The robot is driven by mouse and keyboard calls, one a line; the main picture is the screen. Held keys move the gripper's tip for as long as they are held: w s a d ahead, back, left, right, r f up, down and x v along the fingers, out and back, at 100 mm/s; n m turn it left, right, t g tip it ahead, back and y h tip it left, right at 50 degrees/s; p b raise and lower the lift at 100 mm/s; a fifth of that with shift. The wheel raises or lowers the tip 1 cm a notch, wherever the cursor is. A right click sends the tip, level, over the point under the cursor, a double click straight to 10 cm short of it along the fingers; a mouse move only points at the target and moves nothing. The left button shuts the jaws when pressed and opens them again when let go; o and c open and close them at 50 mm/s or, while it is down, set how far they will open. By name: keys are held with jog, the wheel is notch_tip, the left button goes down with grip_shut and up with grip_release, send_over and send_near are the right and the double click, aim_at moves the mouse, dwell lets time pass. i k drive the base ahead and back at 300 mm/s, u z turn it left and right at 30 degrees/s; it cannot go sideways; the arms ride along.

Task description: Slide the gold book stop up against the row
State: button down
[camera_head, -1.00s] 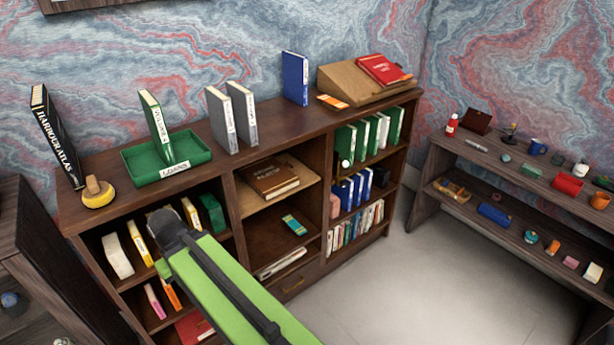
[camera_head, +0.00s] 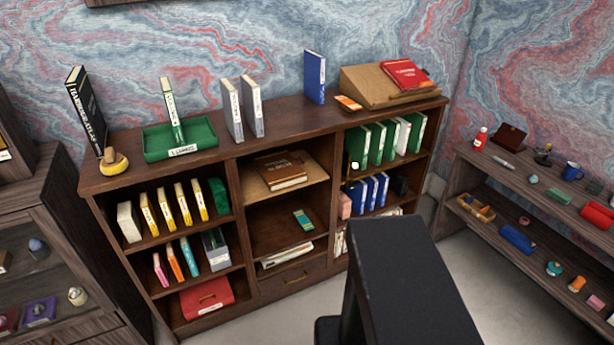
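A row of green books (camera_head: 376,143) with a white one among them stands on the upper right shelf of the bookcase. Blue books (camera_head: 371,190) stand on the shelf below. On the bookcase top, a yellow rounded object (camera_head: 113,162) sits at the foot of a leaning black book (camera_head: 86,112). My gripper is not in view; a black part of mine fills the lower middle and hides the lower right shelves.
The bookcase top (camera_head: 290,118) carries a green tray (camera_head: 205,139) with a book, two grey books, a blue book and a wooden stand (camera_head: 375,88). A low shelf (camera_head: 466,160) with small items stands right. Floor shows between.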

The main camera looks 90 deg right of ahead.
aim_at(347, 161)
jog(key=u, duration=0.2)
jog(key=k, duration=0.95)
jog(key=z, duration=0.4)
